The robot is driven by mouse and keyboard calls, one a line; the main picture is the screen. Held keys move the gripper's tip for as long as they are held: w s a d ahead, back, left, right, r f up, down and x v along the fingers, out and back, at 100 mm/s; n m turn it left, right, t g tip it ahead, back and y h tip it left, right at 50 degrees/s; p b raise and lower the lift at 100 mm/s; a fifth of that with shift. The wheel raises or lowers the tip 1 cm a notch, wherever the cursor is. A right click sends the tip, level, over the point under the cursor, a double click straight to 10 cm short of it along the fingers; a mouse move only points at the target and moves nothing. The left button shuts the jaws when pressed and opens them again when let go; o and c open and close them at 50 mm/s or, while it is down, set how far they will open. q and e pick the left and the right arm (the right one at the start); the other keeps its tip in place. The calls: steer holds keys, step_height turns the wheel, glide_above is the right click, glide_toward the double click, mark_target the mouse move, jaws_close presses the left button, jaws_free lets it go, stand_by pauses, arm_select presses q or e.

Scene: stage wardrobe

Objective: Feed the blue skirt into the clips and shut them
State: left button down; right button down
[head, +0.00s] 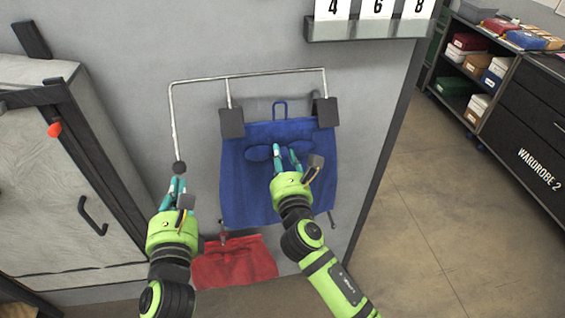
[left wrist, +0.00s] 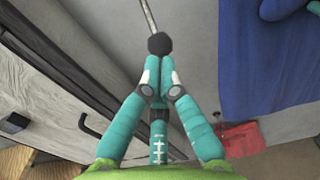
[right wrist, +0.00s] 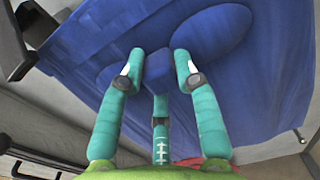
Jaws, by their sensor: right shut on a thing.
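The blue skirt (head: 245,185) hangs flat against the grey wall, its top edge at two dark clips, the left clip (head: 232,123) and the right clip (head: 326,112). I cannot tell whether the cloth is inside them. A metal bar (head: 250,76) above them bends down at the left to a black knob (head: 179,168). My left gripper (head: 178,183) has its fingertips together just below the knob (left wrist: 159,43), with nothing clearly between them. My right gripper (head: 288,155) is shut on a raised blue piece (right wrist: 156,72) at the skirt's front.
A red garment (head: 235,263) hangs low on the wall, below the skirt. A grey cabinet (head: 60,190) with a black handle stands close on the left. A number ledge (head: 365,27) is above right. The floor at right is clear up to the shelves (head: 470,60).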

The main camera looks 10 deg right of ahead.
mark_target(180, 173)
steer(key=shift+w+r, duration=0.15)
steer(key=shift+r, duration=0.4)
steer(key=shift+w+r, duration=0.15)
steer(key=shift+r, duration=0.35)
steer(key=shift+r, duration=0.15)
arm_select(q)
steer(key=shift+w, duration=0.1)
steer(key=shift+w, duration=1.7)
arm_select(e)
steer(key=shift+s, duration=0.15)
arm_select(q)
steer(key=shift+w+f, duration=0.2)
steer(key=shift+w, duration=0.65)
arm_select(e)
steer(key=shift+w, duration=0.2)
arm_select(q)
steer(key=shift+f, duration=0.1)
steer(key=shift+s+f, duration=0.1)
steer(key=shift+s, duration=0.05)
